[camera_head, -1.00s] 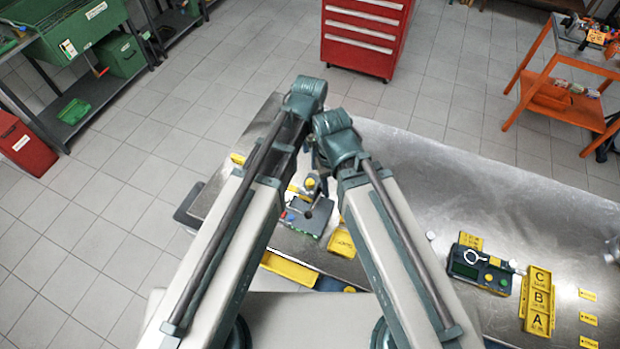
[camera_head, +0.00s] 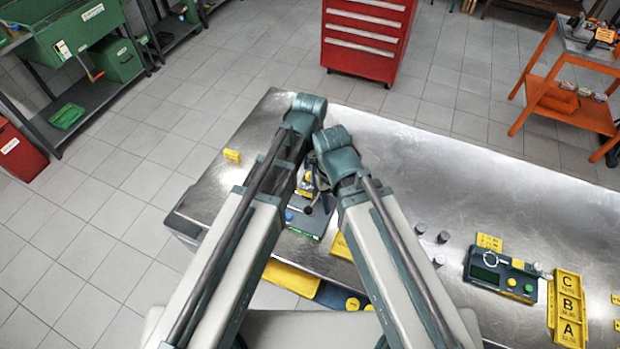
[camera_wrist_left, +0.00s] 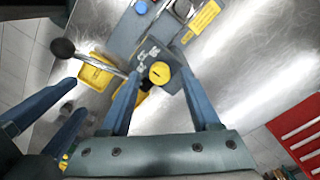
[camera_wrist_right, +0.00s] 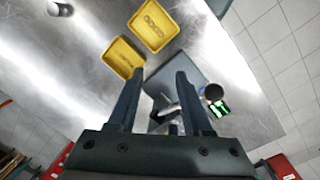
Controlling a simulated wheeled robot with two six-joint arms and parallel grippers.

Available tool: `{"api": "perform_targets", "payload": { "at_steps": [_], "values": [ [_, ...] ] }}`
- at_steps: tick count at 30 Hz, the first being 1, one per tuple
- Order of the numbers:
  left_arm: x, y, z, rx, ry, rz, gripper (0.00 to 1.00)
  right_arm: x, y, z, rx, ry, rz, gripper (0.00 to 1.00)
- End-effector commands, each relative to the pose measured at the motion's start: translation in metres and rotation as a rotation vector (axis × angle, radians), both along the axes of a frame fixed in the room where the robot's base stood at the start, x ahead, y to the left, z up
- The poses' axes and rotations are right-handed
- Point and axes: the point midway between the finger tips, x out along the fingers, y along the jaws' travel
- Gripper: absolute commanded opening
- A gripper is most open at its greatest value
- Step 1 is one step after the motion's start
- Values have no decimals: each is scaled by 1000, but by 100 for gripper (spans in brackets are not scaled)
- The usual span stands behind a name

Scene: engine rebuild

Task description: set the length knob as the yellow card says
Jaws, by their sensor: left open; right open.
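A grey device (camera_head: 300,222) with a lever and buttons stands on the steel table, partly hidden by my arms in the head view. In the left wrist view a yellow round knob (camera_wrist_left: 160,72) sits on it, between the fingers of my open left gripper (camera_wrist_left: 160,66); I cannot tell whether they touch it. A yellow card (camera_wrist_left: 203,20) with small unreadable print lies beside the device. The lever's black ball (camera_wrist_left: 63,47) also shows in the right wrist view (camera_wrist_right: 213,92). My right gripper (camera_wrist_right: 160,76) is open, with nothing clearly between its fingers, near the device.
Yellow trays (camera_wrist_right: 153,25) lie near the device. To the right are several small grey cylinders (camera_head: 443,237), a dark box with a screen (camera_head: 487,276) and a yellow A-B-C rack (camera_head: 568,308). The table's back right is clear. A red cabinet (camera_head: 365,50) stands behind.

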Motion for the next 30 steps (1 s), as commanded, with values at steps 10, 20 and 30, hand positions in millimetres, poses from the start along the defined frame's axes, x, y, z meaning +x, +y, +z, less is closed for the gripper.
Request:
{"api": "perform_targets", "payload": {
  "at_steps": [10,20,30],
  "values": [
    [0,0,-7,0,0,0,63,0,0,-7,0,0,2,50],
    [0,0,-7,0,0,0,11,0,0,-7,0,0,2,50],
    [0,0,-7,0,0,8,0,0,0,-7,0,0,2,50]
  ]
}}
